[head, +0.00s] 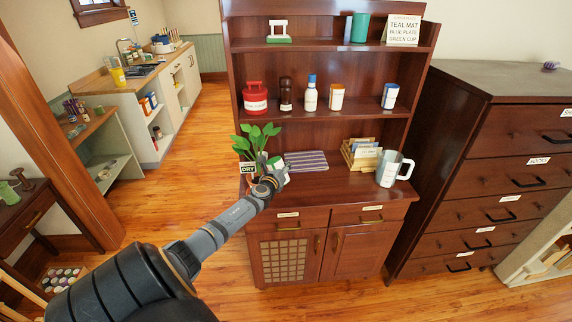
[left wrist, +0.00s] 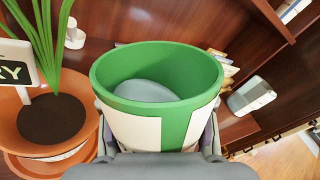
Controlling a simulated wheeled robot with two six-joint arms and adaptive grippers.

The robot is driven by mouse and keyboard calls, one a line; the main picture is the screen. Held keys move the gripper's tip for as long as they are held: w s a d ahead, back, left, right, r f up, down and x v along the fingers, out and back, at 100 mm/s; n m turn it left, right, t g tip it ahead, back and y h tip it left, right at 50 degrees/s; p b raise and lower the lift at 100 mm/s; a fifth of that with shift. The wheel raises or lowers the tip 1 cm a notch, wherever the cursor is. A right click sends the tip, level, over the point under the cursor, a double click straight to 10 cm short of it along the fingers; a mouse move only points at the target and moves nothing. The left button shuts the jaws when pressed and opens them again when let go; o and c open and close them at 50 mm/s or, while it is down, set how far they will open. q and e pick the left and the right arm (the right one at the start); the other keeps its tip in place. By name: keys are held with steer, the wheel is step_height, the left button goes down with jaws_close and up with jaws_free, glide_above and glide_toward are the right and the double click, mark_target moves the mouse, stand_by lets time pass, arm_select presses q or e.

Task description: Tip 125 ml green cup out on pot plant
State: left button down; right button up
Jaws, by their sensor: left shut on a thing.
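The green cup (left wrist: 197,129), with white panels, is in my left gripper (left wrist: 158,148). The cup is roughly upright, and a pale grey surface, apparently liquid, shows inside. In the head view the cup (head: 279,163) is small and partly hidden by the gripper (head: 273,179), beside the plant on the cabinet top. The pot plant (head: 258,139) has broad green leaves and a sign reading DRY. In the left wrist view its dark soil (left wrist: 52,119) and terracotta pot (left wrist: 87,95) are left of the cup, apart from it. My right gripper is not seen.
A striped mat (head: 306,161), a letter rack (head: 361,155) and a large pale mug (head: 393,169) are on the cabinet top. Bottles and jars stand on the shelf above. Another green cup (head: 359,28) is on the top shelf near a sign (head: 402,30).

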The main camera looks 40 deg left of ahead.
arm_select(q)
steer(key=n+p, duration=0.1)
steer(key=n+h+p, duration=0.1)
steer(key=n, duration=0.1)
steer(key=f+n+h+p, duration=0.1)
steer(key=n, duration=0.1)
steer(key=shift+a+f+g+p, duration=0.1)
steer(key=shift+a+g+p, duration=0.2)
steer(key=shift+a, duration=0.05)
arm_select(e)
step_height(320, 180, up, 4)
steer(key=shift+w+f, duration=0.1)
arm_select(q)
steer(key=shift+s+f, duration=0.1)
